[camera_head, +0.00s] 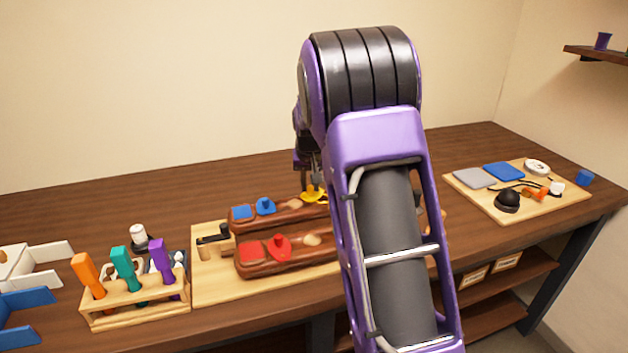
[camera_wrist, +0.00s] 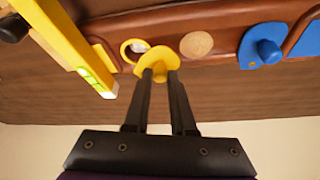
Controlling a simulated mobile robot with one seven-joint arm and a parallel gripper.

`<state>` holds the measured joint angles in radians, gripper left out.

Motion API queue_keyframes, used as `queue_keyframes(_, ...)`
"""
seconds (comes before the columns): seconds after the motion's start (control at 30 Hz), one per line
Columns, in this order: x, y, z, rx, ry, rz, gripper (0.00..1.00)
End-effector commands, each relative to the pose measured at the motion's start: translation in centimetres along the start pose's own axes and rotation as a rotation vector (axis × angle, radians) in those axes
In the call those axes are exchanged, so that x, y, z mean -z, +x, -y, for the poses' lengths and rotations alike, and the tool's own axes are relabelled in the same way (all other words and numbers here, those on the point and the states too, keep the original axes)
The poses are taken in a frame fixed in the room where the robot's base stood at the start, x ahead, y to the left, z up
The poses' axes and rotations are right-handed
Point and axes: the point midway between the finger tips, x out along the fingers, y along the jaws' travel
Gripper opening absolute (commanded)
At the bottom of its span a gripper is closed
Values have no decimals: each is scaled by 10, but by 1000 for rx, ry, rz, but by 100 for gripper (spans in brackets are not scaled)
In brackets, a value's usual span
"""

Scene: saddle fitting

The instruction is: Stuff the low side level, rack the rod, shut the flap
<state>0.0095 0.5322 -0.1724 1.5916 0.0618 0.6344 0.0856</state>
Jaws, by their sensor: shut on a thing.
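My gripper (camera_wrist: 160,76) is shut on the knob of the yellow flap (camera_wrist: 156,56) in the wrist view. The flap lies beside a round ringed opening (camera_wrist: 124,49) and covers part of it; something pale shows inside. The yellow flap also shows in the head view (camera_head: 312,191), on the rear brown saddle panel (camera_head: 288,216). A yellow level (camera_wrist: 72,42) with a green vial lies across the saddle in the wrist view. Orange, teal (camera_head: 123,266) and purple handled rods stand in a wooden rack (camera_head: 140,315) at the left. My arm hides the saddle's right part.
The rear panel has a blue flap (camera_head: 265,206); the front panel (camera_head: 290,262) has a red flap (camera_head: 280,246). A board (camera_head: 552,205) at the right holds pads, a black lump and small parts. The table's back strip is clear.

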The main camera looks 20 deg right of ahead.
Motion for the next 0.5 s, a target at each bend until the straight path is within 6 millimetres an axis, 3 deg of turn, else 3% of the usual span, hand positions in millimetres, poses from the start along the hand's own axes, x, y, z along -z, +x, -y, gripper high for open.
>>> queue_keyframes(0.5, 15, 3, 12, -184, 439, -2, 0)
